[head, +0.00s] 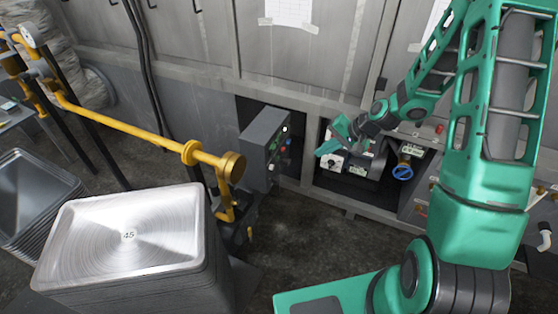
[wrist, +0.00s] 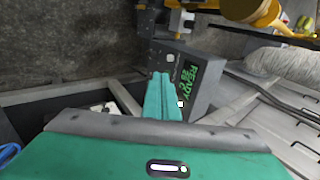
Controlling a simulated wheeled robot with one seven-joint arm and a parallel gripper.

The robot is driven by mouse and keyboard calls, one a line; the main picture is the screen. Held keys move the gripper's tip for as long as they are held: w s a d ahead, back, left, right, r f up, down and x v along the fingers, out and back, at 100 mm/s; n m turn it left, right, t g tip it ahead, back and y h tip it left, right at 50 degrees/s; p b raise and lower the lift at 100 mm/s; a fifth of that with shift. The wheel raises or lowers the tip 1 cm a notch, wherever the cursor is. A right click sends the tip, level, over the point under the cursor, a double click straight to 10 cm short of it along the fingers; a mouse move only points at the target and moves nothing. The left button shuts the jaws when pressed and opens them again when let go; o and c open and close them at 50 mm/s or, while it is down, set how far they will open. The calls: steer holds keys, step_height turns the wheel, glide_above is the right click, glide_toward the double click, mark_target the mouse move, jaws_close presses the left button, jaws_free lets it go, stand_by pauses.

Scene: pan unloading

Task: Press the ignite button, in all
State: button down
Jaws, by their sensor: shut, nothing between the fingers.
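A grey control box (head: 263,140) stands at the left of the low opening in the wall. Its right face carries small buttons or lamps, among them a green, a red and a blue one; I cannot tell which is the ignite button. In the wrist view the box (wrist: 199,102) shows a lit green display (wrist: 182,76) that starts with READY. My gripper (head: 328,148) is shut and empty, to the right of the box and apart from it in the head view. In the wrist view its fingers (wrist: 160,82) overlap the box's face and hide part of it.
A white-dialled unit (head: 334,161) and a blue valve wheel (head: 403,172) sit in the recess beside my gripper. A yellow pipe (head: 135,130) runs at left above a stack of metal pans (head: 125,236). Dark floor lies open in front of the box.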

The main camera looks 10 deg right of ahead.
mark_target(278, 158)
steer(key=w+a+f+m+t+y, duration=0.2)
steer(key=w+a+f+m+t, duration=0.4)
steer(key=w+f+m, duration=0.35)
steer(key=w+d+f+m+t+h, duration=0.1)
steer(key=d+f+m+t+h, duration=0.2)
steer(key=f+m, duration=0.8)
steer(key=shift+d+t+h, duration=0.3)
steer(key=shift+d+h, duration=0.6)
steer(key=shift+d, duration=0.25)
steer(key=shift+w+m, duration=0.1)
steer(key=shift+m, duration=0.15)
steer(key=w+a, duration=0.5)
steer(key=a, duration=0.2)
steer(key=shift+w+a, duration=0.55)
steer(key=shift+a, duration=0.35)
stand_by(1.5)
steer(key=shift+s+d, duration=0.55)
steer(key=shift+d, duration=0.2)
